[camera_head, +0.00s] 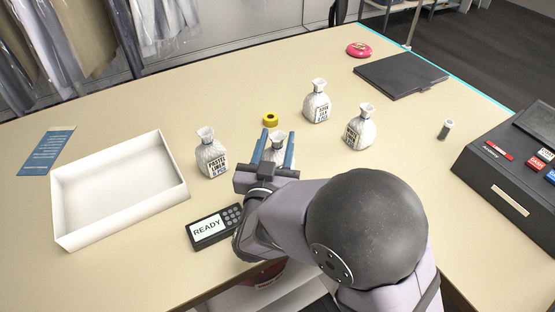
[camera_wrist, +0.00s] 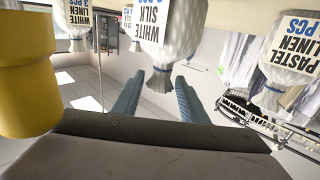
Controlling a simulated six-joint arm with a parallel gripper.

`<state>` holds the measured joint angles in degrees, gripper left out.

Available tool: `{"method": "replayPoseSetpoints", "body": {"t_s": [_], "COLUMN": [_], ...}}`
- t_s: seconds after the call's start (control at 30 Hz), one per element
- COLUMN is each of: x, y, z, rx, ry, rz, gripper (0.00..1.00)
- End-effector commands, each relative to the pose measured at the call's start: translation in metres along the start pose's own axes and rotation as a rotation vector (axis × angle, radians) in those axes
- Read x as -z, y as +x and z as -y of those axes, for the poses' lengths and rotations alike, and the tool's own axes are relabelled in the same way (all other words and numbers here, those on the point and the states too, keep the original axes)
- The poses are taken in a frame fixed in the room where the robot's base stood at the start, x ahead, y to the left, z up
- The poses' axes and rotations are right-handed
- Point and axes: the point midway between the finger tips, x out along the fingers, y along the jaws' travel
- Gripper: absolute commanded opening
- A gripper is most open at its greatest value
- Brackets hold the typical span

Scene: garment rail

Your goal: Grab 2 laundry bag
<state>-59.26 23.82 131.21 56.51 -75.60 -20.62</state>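Several white laundry bags with tied necks and printed labels stand upright on the table. My gripper (camera_head: 275,148) is open, with one blue finger on each side of a bag (camera_head: 278,146). The wrist view looks upside down. There my gripper (camera_wrist: 160,98) has its fingers apart around the neck of the White Silk bag (camera_wrist: 167,50), with gaps visible. The Pastel Linen bag (camera_head: 211,158) stands just left of my gripper and also shows in the wrist view (camera_wrist: 285,60). Two more bags (camera_head: 317,104) (camera_head: 361,130) stand behind to the right; a White Linen bag (camera_wrist: 93,22) shows in the wrist view.
An empty white tray (camera_head: 120,203) lies at left, beside a blue card (camera_head: 47,151). A READY keypad (camera_head: 214,228) is near my arm. A yellow roll (camera_head: 270,119) sits behind the gripped-around bag. A black flat pad (camera_head: 400,75), pink item (camera_head: 359,49) and till (camera_head: 515,160) are right.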

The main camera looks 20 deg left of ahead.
Motion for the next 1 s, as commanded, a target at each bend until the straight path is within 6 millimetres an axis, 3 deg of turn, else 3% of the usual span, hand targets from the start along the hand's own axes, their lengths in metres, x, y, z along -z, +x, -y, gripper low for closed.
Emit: {"method": "replayPoseSetpoints", "body": {"t_s": [0.4,0.73,0.77,0.9,1.0], "x": [-0.002,-0.004,-0.004,-0.004,-0.004], "y": [0.044,0.05,0.05,0.05,0.05], "z": [-0.001,0.0,0.0,0.0,0.0], "rx": [-0.002,0.001,0.001,0.001,0.001], "ry": [0.0,0.0,0.0,0.0,0.001], "rz": [0.0,0.0,0.0,0.0,0.0], "gripper": [0.4,0.4,0.37,0.04,0.0]}}
